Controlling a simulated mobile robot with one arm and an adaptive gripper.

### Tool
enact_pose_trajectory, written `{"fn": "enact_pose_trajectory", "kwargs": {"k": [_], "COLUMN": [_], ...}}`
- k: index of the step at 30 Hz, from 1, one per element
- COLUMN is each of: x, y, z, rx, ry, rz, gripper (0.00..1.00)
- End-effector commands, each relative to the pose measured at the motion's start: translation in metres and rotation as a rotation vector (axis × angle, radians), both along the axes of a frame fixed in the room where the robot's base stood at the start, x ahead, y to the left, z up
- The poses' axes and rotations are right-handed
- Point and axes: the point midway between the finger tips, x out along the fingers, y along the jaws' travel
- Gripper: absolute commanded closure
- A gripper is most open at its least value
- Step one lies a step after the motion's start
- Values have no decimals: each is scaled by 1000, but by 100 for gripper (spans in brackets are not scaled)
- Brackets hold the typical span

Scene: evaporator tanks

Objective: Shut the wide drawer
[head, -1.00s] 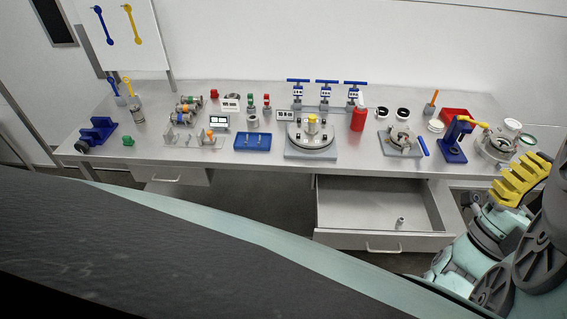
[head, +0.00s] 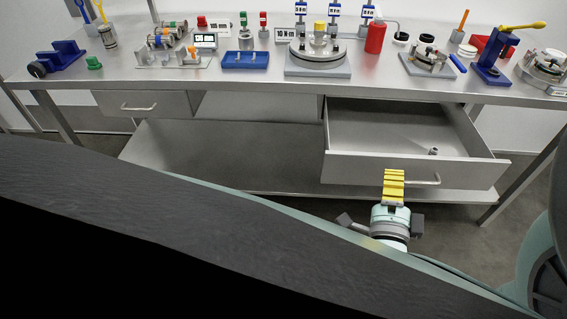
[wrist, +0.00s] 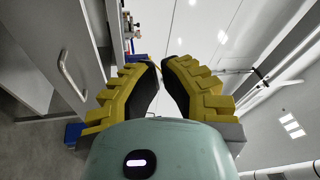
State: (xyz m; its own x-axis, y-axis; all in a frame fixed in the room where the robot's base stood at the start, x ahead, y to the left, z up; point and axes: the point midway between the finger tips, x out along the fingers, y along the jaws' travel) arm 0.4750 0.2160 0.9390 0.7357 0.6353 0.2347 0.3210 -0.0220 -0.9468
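The wide drawer (head: 345,168) is under the right half of the bench and stands pulled open, its inside visible from above. A small grey cylindrical part (head: 433,151) lies in it. Its bar handle (head: 428,182) is on the front, partly hidden by my gripper (head: 394,172). The yellow gripper fingers are in front of the drawer front near the handle; I cannot tell whether they touch. In the wrist view, the fingertips (wrist: 161,62) are close together with nothing seen between them. A grey panel with a handle (wrist: 72,76) shows at left there; I cannot tell which drawer it is.
A narrower drawer (head: 145,103) at left looks closed. A lower shelf (head: 225,160) runs under the bench. The bench top holds a blue tray (head: 245,60), a round vessel (head: 318,50), a red bottle (head: 376,37) and a blue stand (head: 493,65). Floor in front is partly hidden by my body.

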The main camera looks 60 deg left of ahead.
Motion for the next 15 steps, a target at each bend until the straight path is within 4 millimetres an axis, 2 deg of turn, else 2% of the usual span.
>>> {"fn": "enact_pose_trajectory", "kwargs": {"k": [1, 3, 6, 10, 15], "x": [-10, -20, -32, -44, -47], "y": [8, 15, 23, 28, 32], "z": [-46, -80, -117, -145, -152], "rx": [-1, -3, -5, -13, -13], "ry": [56, 133, 223, 298, 330], "rz": [52, 105, 163, 210, 226], "gripper": [100, 100, 100, 100, 100]}}
